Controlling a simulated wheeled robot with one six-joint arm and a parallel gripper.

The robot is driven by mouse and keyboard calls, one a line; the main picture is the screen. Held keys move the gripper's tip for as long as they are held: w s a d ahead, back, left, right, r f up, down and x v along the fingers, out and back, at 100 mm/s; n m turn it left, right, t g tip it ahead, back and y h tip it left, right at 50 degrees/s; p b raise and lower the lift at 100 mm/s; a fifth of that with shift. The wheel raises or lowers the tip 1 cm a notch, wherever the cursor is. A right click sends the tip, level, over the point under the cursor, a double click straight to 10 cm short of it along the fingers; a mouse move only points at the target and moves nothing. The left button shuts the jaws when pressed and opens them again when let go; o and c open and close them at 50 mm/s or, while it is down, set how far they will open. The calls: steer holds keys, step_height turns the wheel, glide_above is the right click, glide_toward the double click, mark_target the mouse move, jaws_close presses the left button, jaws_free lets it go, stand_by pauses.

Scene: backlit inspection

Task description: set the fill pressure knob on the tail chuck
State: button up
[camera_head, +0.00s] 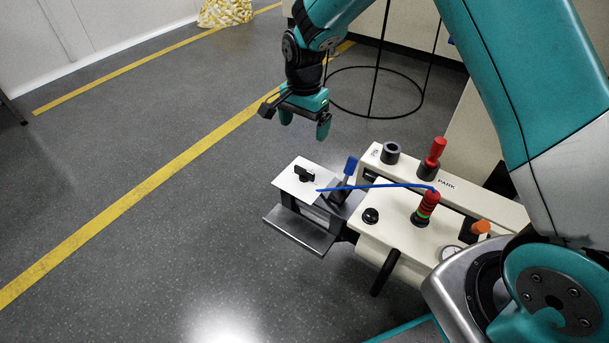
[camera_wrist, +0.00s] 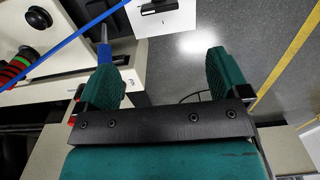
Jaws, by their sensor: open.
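A black bar-shaped knob (camera_head: 304,174) sits on a white plate (camera_head: 288,184) at the left end of a cream machine (camera_head: 405,240). The machine's end is probably the tail chuck, but I cannot read a label naming it. In the wrist view the knob (camera_wrist: 158,7) is at the top edge, partly cut off, on the white plate (camera_wrist: 178,22). My gripper (camera_head: 305,122) is open and empty, pointing down, above and apart from the knob. In the wrist view its two green fingers (camera_wrist: 162,78) stand apart with nothing between them.
A blue lever (camera_head: 350,167) stands right of the plate, and a thin blue line (camera_head: 375,186) runs to a red-and-green ringed post (camera_head: 425,209). A round black knob (camera_head: 371,215), a red handle (camera_head: 434,156) and an orange knob (camera_head: 481,227) rise from the machine. Floor to the left is clear.

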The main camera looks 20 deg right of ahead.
mark_target(304, 169)
step_height(304, 169, down, 15)
steer(key=b, duration=0.4)
steer(key=shift+f, duration=0.1)
steer(key=c, duration=0.9)
